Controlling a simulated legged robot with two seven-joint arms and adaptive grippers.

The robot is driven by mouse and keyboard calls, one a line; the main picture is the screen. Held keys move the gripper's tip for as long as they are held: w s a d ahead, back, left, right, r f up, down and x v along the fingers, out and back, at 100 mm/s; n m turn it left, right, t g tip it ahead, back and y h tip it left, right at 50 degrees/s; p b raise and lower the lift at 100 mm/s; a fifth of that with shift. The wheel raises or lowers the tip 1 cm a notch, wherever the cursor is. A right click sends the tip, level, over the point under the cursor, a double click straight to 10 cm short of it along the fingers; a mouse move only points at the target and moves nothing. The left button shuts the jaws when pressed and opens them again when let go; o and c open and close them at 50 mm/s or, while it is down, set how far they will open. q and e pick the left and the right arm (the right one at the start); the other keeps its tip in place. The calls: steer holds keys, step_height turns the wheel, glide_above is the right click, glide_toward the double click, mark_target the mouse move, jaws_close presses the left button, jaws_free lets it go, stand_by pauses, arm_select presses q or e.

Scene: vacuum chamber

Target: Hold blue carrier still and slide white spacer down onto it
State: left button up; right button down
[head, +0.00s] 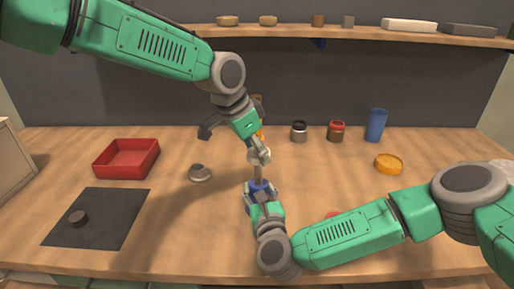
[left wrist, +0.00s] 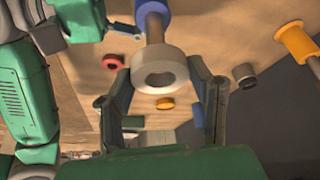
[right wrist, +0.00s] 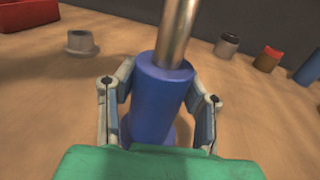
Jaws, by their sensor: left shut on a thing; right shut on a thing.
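The blue carrier (head: 262,187) stands upright on the table with a metal rod (head: 259,172) rising from it. My right gripper (right wrist: 157,118) is shut on the carrier (right wrist: 155,95), one finger on each side. The white spacer (left wrist: 159,68) is a thick ring between the fingers of my left gripper (left wrist: 160,85), which is shut on it. In the head view, my left gripper (head: 260,154) is directly above the carrier, at the rod's upper end. The spacer is above the carrier and apart from it. I cannot tell whether the rod's tip is inside its hole.
A grey flanged piece (head: 200,173) is nearer. Two jars (head: 299,132), a blue cup (head: 376,125) and an orange lid (head: 389,164) stand right. A shelf (head: 350,31) crosses the back.

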arm_select(q)
steer(key=shift+f, duration=0.5)
arm_select(e)
steer(key=shift+f, duration=0.1)
arm_select(q)
steer(key=o, duration=1.7)
steer(key=shift+c, duration=0.2)
steer(key=shift+r, duration=0.1)
steer(key=shift+r, duration=3.45)
arm_select(e)
steer(key=c, duration=0.9)
jaws_free()
